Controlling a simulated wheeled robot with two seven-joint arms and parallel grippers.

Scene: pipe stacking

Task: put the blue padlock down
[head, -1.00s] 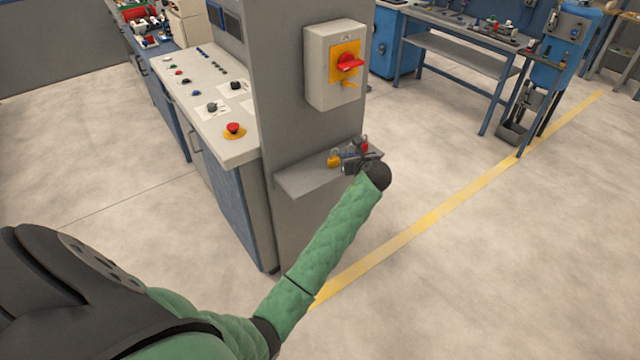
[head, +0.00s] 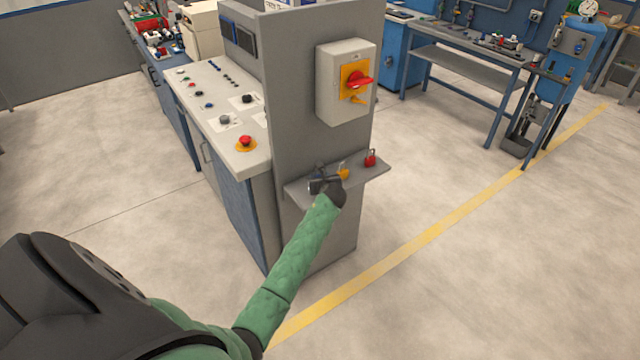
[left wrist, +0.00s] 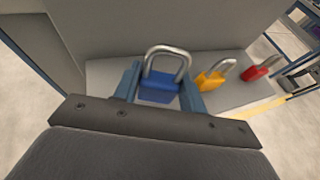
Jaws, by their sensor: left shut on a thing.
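The blue padlock (left wrist: 158,86) with a silver shackle is between the two fingers of my left gripper (left wrist: 160,90) in the left wrist view. The fingers are shut on its body, and its shackle points up. In the head view my left gripper (head: 318,184) is at the left part of the grey shelf (head: 300,191) on the cabinet's end panel. The gripper mostly hides the blue padlock there. I cannot tell whether the padlock touches the shelf. My right gripper is not in view.
A yellow padlock (head: 343,173) stands just right of the gripper, and a red padlock (head: 370,159) stands farther right on the shelf. A switch box (head: 345,82) with a red handle is on the panel above. The control desk (head: 215,110) is to the left.

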